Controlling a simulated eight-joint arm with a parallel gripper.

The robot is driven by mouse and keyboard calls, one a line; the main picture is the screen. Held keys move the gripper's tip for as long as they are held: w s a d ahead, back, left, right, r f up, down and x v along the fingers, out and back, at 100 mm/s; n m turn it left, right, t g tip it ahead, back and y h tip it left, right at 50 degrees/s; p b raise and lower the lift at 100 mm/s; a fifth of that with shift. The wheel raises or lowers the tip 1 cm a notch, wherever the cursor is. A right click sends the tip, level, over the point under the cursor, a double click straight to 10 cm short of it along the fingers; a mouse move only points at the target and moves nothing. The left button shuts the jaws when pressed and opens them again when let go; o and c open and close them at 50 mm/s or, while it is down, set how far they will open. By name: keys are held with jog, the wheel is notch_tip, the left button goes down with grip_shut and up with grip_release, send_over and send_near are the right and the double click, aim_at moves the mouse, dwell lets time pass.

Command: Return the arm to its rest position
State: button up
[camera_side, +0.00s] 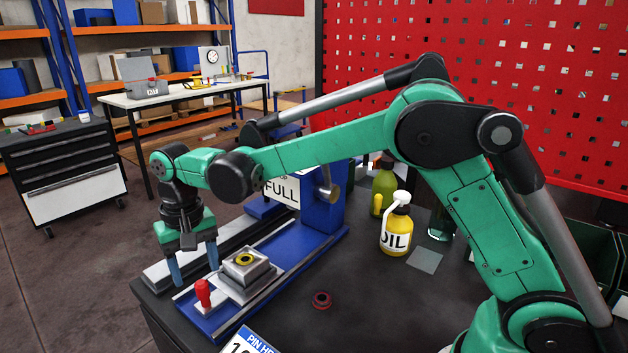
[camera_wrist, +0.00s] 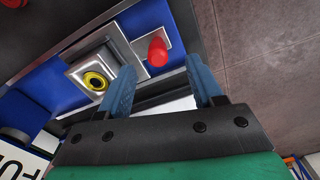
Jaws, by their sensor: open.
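My gripper (camera_side: 192,270) hangs at the end of my green arm, above the left edge of the blue fixture (camera_side: 325,244) in the side view. Its two blue fingers are apart with nothing between them. In the wrist view my gripper (camera_wrist: 170,85) is also open and empty, with the fixture beyond the fingers. A metal block (camera_side: 238,285) with a yellow ring (camera_side: 244,259) sits on the fixture, to the right of the fingers. A red knob (camera_side: 204,293) stands beside the block. In the wrist view the red knob (camera_wrist: 157,51) shows between the fingers, beyond them.
A yellow oil bottle (camera_side: 396,235), a green bottle (camera_side: 383,188) and a small dark red ring (camera_side: 322,300) are on the dark table (camera_side: 375,310). A red perforated panel (camera_side: 480,80) stands behind. Open floor (camera_side: 60,270) lies left of the table.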

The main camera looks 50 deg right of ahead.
jog(key=s+d+r+n+t, duration=0.1)
jog(key=s+d+r+t, duration=0.2)
jog(key=s+d+r, duration=0.35)
jog(key=s+d+f+n+t, duration=0.1)
jog(key=s+d+t, duration=0.3)
jog(key=s, duration=0.3)
jog(key=shift+s+d+f+n, duration=0.25)
jog(key=shift+s+d+n, duration=0.1)
jog(key=shift+d+n, duration=0.05)
dwell(0.7)
